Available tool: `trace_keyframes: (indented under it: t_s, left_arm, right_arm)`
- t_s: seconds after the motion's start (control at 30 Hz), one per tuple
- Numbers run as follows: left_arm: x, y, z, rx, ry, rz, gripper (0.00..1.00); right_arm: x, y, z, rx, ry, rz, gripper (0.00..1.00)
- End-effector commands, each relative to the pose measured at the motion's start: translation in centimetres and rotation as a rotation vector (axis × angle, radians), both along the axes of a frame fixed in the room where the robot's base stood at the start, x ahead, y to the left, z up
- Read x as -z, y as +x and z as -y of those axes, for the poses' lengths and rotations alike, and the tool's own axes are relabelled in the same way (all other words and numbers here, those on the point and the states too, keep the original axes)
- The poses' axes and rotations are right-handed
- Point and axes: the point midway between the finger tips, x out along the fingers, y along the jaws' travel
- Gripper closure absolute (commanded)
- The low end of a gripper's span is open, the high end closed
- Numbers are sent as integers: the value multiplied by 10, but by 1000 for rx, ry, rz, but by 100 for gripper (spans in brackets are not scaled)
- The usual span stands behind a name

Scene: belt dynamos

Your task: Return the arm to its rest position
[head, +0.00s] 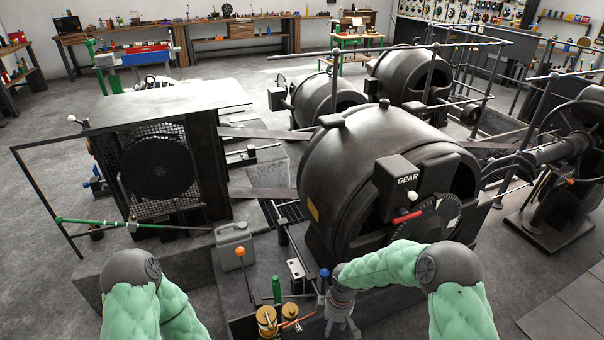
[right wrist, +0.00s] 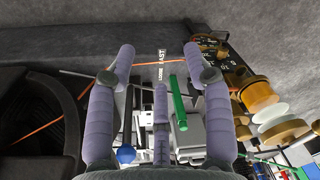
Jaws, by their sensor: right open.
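My right arm (head: 383,268) has a green padded sleeve and reaches inward from the lower right, bent at the elbow. My right gripper (head: 342,325) is low in the head view, in front of the big dark dynamo (head: 365,165). It also shows in the right wrist view (right wrist: 160,62), with its purple-grey fingers spread and nothing between them. A green handle (right wrist: 178,103) and a label reading LOOSE and FAST (right wrist: 161,66) lie beyond the fingers. My left arm (head: 150,300) shows at the lower left; its gripper is out of the picture.
A blue knob (head: 324,273), a green handle (head: 277,289) and brass spools (head: 267,318) crowd the space beside my right gripper. The dynamo has a red-handled gear box (head: 398,187). A grey jerrycan (head: 234,245) stands near an orange-knobbed lever (head: 240,252). Open floor lies left.

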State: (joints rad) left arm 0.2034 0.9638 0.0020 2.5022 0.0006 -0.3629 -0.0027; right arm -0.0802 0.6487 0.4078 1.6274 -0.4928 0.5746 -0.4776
Motion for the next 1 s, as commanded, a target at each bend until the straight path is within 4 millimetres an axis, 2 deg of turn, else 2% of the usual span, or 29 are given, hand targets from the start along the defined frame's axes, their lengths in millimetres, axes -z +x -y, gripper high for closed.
trace_keyframes:
  t_s: [0.27,0.37,0.5,0.7,0.83,1.0]
  left_arm:
    - [-11,-1,0,2,0,-2,60]
    - [-16,-1,0,2,0,-2,60]
    - [-26,-1,0,2,0,-2,60]
    - [-38,-1,0,2,0,-2,60]
    - [-41,-1,0,2,0,-2,60]
    - [-42,-1,0,2,0,-2,60]
  right_arm:
    - [26,-48,-10,218,110,-58,48]
    - [35,-74,-13,347,156,-87,48]
    - [46,-121,-15,610,217,-139,48]
    - [47,-182,-8,977,239,-185,48]
    - [45,-205,-1,1119,229,-194,48]
    - [44,-215,2,1187,222,-193,48]
